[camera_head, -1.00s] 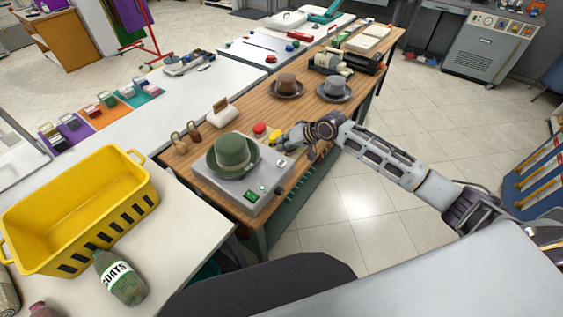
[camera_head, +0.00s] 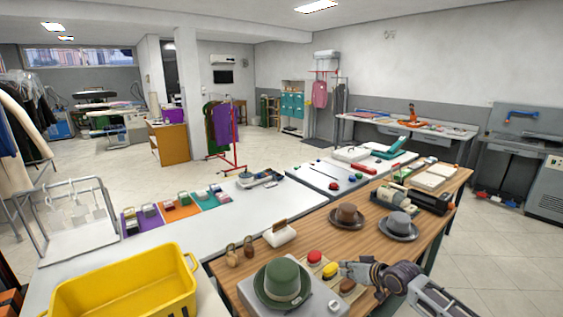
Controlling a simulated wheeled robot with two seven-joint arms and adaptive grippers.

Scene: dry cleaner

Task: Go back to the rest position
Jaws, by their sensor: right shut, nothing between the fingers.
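My right gripper (camera_head: 350,268) is shut and empty, at the right side of the grey device with the green hat, close to the yellow button (camera_head: 330,270). I cannot tell whether it touches anything there. My right arm comes in from the bottom right. The green hat (camera_head: 283,281) sits on the grey device (camera_head: 318,306). My left gripper is not in view.
A brown hat (camera_head: 346,215) and a grey hat (camera_head: 398,224) lie on the wooden table (camera_head: 308,231). A yellow crate (camera_head: 124,288) stands at the lower left. Two small wooden-handled items and a brush (camera_head: 281,236) lie behind the green hat. Tiled floor is open at right.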

